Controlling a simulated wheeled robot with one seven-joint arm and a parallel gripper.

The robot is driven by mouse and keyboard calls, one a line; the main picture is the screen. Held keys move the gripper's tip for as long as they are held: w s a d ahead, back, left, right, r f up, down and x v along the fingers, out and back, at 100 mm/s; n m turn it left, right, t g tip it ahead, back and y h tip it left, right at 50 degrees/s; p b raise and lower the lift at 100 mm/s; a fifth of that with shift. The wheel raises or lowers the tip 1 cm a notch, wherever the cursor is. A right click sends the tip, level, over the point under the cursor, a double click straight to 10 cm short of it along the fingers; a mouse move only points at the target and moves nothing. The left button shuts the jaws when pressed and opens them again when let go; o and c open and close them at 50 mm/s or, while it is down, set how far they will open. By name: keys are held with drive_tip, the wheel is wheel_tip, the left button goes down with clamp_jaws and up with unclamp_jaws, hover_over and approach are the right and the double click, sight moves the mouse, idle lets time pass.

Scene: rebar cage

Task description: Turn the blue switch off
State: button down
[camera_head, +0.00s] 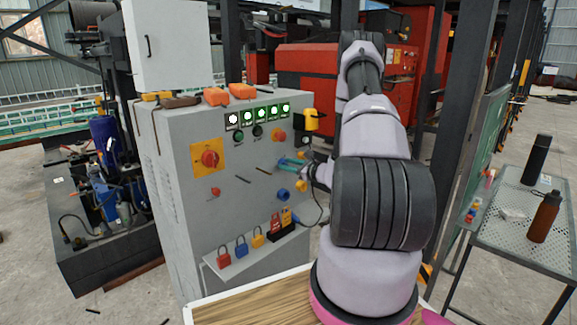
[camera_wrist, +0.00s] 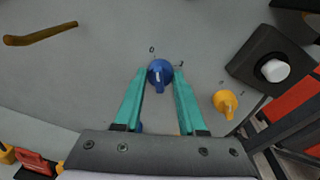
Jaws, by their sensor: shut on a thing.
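The blue switch (camera_wrist: 160,73) is a round knob with a raised grip bar and a white mark, on the grey cabinet face. In the wrist view the marks 0 and 1 stand above it, to its left and right. The bar lies nearly upright in that picture. My gripper (camera_wrist: 161,76) has its two teal fingers on either side of the knob, shut on it. In the head view my gripper (camera_head: 284,162) reaches the cabinet (camera_head: 215,235) from the right, and the switch is largely hidden there by the fingers.
An orange knob (camera_wrist: 225,102) and a black box with a white button (camera_wrist: 270,68) are beside the switch. A big red rotary switch (camera_head: 209,158) is on the left. Another blue fitting (camera_head: 283,195) is below my gripper. Padlocks (camera_head: 241,247) line a low shelf.

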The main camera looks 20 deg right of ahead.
drive_tip(key=shift+n, duration=1.4)
drive_tip(key=shift+c, duration=2.4)
unclamp_jaws()
drive_tip(key=v, duration=1.1)
drive_tip(key=shift+a, duration=0.15)
drive_tip(key=shift+f, duration=0.1)
